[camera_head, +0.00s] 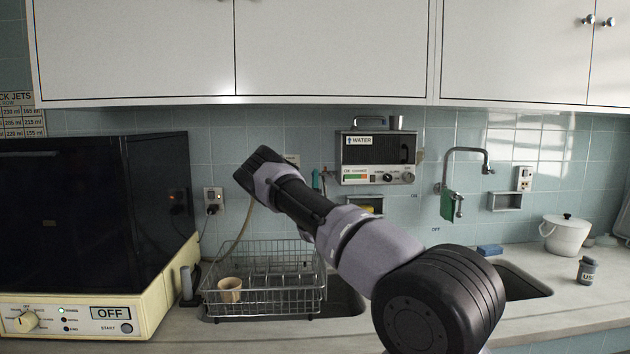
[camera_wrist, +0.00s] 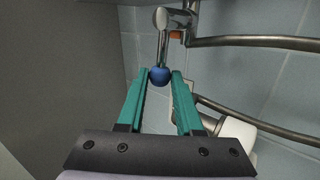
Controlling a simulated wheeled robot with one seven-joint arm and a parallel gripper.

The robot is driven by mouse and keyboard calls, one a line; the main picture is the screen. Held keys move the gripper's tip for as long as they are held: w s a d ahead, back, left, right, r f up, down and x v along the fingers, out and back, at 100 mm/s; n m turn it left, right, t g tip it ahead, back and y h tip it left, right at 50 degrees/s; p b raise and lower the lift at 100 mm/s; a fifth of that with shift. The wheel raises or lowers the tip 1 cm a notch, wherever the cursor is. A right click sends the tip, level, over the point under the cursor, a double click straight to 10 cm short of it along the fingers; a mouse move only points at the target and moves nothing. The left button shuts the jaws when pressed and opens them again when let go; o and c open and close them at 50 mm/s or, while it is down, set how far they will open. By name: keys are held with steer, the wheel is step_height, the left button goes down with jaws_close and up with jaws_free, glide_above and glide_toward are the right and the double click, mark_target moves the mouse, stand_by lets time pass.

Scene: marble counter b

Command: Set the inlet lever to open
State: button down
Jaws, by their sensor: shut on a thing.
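The inlet lever (camera_wrist: 162,42) shows in the wrist view as a thin metal arm with a round blue knob (camera_wrist: 160,76) at its near end. It joins metal pipework at the top. My gripper (camera_wrist: 160,73) has its two teal fingers closed on the blue knob, one on each side. In the head view my own arm hides the lever and most of the gripper, so the lever's setting cannot be read there. The water heater (camera_head: 378,157), labelled WATER, hangs on the tiled wall to the right of my wrist.
A wire dish rack (camera_head: 265,290) with a cup (camera_head: 230,290) stands below my arm. A cream machine reading OFF (camera_head: 75,318) fills the left. White cupboards (camera_head: 330,50) hang overhead. A tap (camera_head: 468,152) is at the right. In the wrist view curved pipes (camera_wrist: 255,41) lie right of the fingers.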

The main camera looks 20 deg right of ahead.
steer(key=shift+f, duration=0.1)
steer(key=c, duration=0.8)
jaws_free()
steer(key=shift+c, duration=0.2)
steer(key=shift+s, duration=0.1)
steer(key=s+a+f, duration=0.1)
steer(key=s+a, duration=0.1)
steer(key=s, duration=0.4)
steer(key=s+a, duration=0.3)
steer(key=s, duration=0.4)
steer(key=shift+f, duration=0.4)
steer(key=shift+s+a, duration=0.1)
